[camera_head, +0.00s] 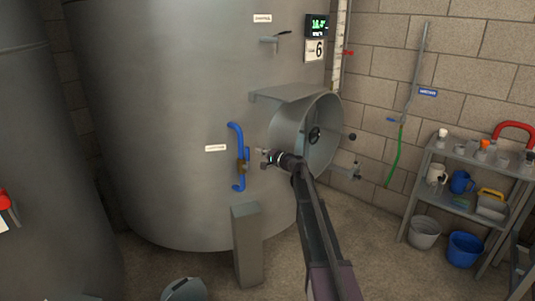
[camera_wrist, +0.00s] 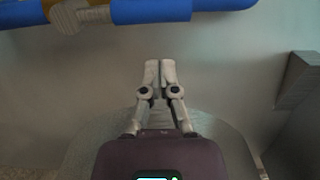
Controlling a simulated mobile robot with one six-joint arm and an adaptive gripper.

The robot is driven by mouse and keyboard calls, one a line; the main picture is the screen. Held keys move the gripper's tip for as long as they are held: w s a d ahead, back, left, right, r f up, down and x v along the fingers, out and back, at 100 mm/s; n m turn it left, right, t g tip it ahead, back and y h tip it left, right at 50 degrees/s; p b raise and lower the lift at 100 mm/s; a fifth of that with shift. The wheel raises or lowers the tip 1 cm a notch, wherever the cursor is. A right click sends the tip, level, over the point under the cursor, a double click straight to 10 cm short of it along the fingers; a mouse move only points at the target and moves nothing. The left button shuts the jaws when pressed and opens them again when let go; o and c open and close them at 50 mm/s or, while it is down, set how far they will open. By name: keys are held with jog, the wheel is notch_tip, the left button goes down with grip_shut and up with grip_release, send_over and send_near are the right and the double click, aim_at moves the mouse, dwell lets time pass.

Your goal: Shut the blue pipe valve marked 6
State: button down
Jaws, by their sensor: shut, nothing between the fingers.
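The blue pipe (camera_head: 236,134) runs up the front of the grey tank, with a brass valve body (camera_head: 243,167) low on it. A short blue piece, perhaps the valve's handle, stands beside the pipe just above the brass body. In the wrist view, the fingers (camera_wrist: 160,66) are shut and empty.
A round open manway (camera_head: 325,140) with a shelf-like plate (camera_head: 296,92) above it is close right of my gripper. A grey post (camera_head: 247,247) stands below the valve. A metal rack (camera_head: 470,160) with buckets is at the right. A second tank is at the left.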

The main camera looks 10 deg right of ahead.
aim_at(246, 158)
jog(key=shift+s+a, duration=0.3)
jog(key=shift+a, duration=0.25)
jog(key=shift+s+a, duration=0.3)
jog(key=shift+a, duration=0.2)
jog(key=shift+a, duration=0.15)
jog(key=shift+a, duration=0.1)
